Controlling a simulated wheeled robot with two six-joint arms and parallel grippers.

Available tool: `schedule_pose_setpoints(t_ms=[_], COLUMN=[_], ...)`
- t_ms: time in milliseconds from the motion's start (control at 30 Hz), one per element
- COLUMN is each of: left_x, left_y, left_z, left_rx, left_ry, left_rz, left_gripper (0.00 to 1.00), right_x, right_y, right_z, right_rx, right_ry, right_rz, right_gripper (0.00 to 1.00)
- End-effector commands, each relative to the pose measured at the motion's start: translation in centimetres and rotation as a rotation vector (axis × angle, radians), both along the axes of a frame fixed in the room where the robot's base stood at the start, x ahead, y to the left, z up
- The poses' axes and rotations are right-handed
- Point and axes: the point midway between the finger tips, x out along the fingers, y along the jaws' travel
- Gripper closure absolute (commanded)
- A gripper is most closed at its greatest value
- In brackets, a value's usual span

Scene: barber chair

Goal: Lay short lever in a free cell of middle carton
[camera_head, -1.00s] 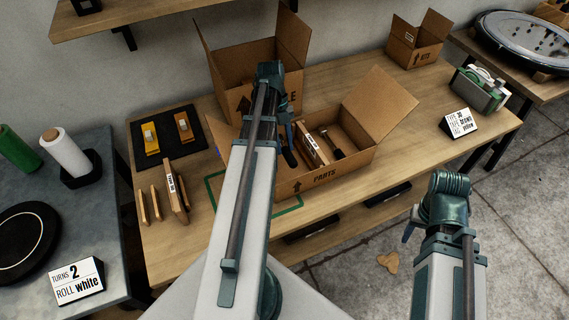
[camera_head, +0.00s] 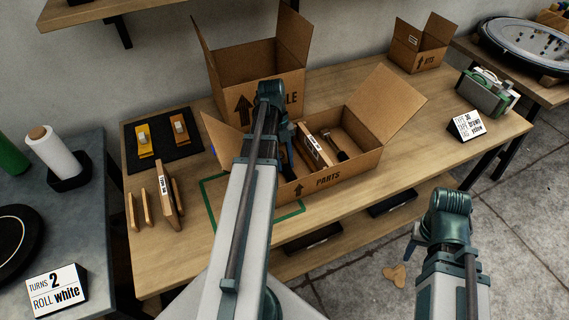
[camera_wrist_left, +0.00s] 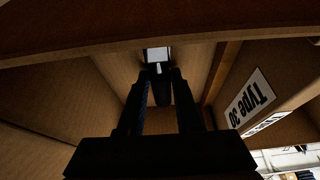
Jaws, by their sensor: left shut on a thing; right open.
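The middle carton (camera_head: 303,188), marked PARTS, stands open on the wooden bench. A divider labelled Type 30 (camera_head: 316,147) splits it; the label also shows in the wrist view (camera_wrist_left: 250,100). My left gripper (camera_head: 287,138) is inside the carton's left part, shut on a dark thing, likely the short lever (camera_wrist_left: 160,88), with a pale grey end (camera_wrist_left: 157,54). My own arm mostly hides it in the head view. Another dark-handled lever (camera_head: 337,145) lies right of the divider. My right gripper (camera_head: 412,247) is open and empty, in front of the bench.
A taller carton (camera_head: 245,75) stands behind the middle one, and a smaller KITS carton (camera_head: 418,50) at the back right. Upright wooden dividers (camera_head: 165,205) and a black mat with yellow and orange pieces (camera_head: 145,137) are at left. A sign (camera_head: 466,125) stands at right.

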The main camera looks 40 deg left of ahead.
Motion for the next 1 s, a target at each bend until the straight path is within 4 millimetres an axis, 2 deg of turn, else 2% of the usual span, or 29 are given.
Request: schedule_pose_setpoints(t_ms=[167,200,333,767,1000], left_x=[0.0,0.0,0.0,0.0,0.4], left_y=[0.0,0.0,0.0,0.0,0.7], left_z=[-0.2,-0.1,-0.1,0.3,2.3], left_rx=[0.000,0.000,0.000,0.000,0.000], left_ry=[0.000,0.000,0.000,0.000,0.000], left_rz=[0.000,0.000,0.000,0.000,0.000], left_gripper=[1.00,0.61,0.37,0.36,0.36], right_x=[0.0,0.0,0.0,0.0,0.0], right_y=[0.0,0.0,0.0,0.0,0.0], right_z=[-0.2,-0.1,-0.1,0.3,2.3], right_rx=[0.000,0.000,0.000,0.000,0.000], right_ry=[0.000,0.000,0.000,0.000,0.000], right_rz=[0.000,0.000,0.000,0.000,0.000], right_gripper=[0.50,0.50,0.50,0.50,0.50])
